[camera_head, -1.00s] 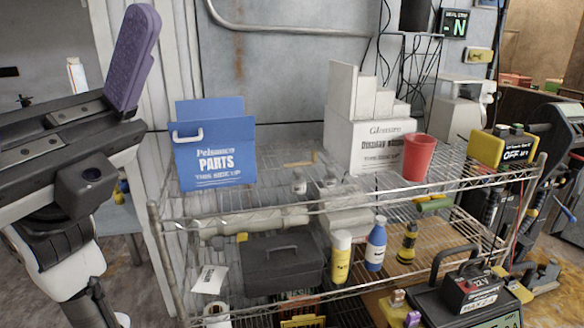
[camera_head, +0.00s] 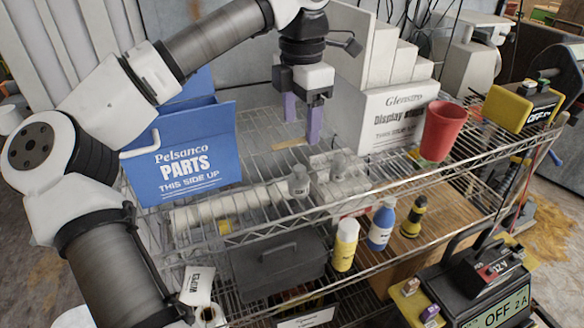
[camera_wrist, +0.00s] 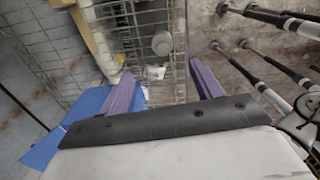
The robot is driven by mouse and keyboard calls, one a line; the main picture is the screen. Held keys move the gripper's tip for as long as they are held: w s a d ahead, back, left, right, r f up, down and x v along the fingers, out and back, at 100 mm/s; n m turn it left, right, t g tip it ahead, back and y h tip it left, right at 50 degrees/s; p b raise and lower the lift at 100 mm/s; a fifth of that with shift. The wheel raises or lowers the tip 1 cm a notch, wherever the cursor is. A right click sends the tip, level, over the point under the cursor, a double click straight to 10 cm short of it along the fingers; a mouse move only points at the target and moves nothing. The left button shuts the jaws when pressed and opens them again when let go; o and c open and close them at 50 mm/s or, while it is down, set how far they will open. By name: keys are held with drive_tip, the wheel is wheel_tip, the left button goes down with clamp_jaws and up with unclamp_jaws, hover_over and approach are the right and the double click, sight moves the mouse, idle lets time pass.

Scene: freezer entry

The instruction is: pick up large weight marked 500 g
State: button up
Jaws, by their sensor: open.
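No 500 g marking can be read, and I cannot tell for sure which is the large one. My gripper (camera_head: 301,131) points down above the shelf, higher than the weights and apart from them. Its purple fingers are open and empty. In the wrist view, a round grey weight (camera_wrist: 162,43) shows beyond the gap between the fingers (camera_wrist: 160,72).
A blue PARTS box (camera_head: 185,160) stands left of the weights. A white display box (camera_head: 395,118) and a red cup (camera_head: 441,132) stand to the right. A wooden strip (camera_head: 289,143) lies on the shelf (camera_head: 250,235). Bottles and a dark toolbox (camera_head: 278,265) are on the lower shelf.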

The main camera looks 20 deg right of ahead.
sight(299, 168)
drive_tip(key=f+p, duration=0.1)
drive_tip(key=f, duration=0.7)
drive_tip(key=shift+s, duration=0.2)
drive_tip(key=shift+a+f+p, duration=0.15)
drive_tip(key=shift+f+p, duration=0.7)
drive_tip(key=shift+f, duration=1.85)
drive_tip(key=shift+c, duration=0.5)
clamp_jaws()
drive_tip(key=shift+r, duration=0.1)
